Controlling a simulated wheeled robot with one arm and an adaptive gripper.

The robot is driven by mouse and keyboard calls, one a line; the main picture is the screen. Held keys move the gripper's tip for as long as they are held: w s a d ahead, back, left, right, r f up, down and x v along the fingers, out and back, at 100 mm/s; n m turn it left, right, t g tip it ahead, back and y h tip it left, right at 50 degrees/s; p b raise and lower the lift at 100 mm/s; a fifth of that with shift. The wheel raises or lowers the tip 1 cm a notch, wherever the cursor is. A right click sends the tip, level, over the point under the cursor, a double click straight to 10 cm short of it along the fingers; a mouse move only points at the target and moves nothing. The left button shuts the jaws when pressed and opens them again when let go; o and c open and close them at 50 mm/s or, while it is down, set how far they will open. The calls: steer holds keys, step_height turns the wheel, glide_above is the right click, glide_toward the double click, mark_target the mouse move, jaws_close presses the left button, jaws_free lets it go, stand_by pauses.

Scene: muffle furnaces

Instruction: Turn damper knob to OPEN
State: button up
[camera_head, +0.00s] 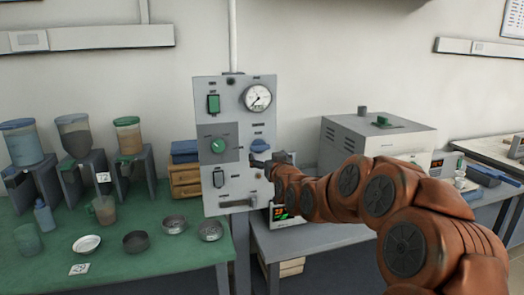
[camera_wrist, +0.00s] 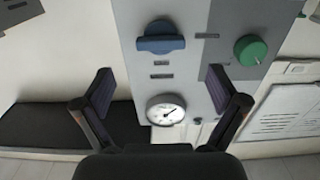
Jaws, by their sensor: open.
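A grey control panel (camera_head: 225,185) stands upright against the wall. It carries a blue knob (camera_head: 259,146) at middle right and a green knob (camera_head: 217,146) at middle left; the labels are too small to read, so I cannot tell which is the damper knob. My gripper (camera_head: 262,163) is just below the blue knob in the head view. In the wrist view the blue knob (camera_wrist: 160,37) shows its bar lying roughly across the picture, ahead of my open, empty gripper (camera_wrist: 160,82). The green knob (camera_wrist: 250,49) is right of the fingers. Nothing is between the fingertips.
A round gauge (camera_head: 257,98) and a green switch (camera_head: 213,103) sit higher on the panel, a dark switch (camera_head: 218,178) lower. A green bench (camera_head: 160,265) with hoppers and dishes is at left. A light furnace box (camera_head: 375,140) stands behind my arm at right.

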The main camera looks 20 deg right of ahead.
mark_target(261, 148)
steer(key=w+p, duration=0.1)
steer(key=w, duration=0.4)
steer(key=shift+w, duration=0.65)
steer(key=c, duration=1.1)
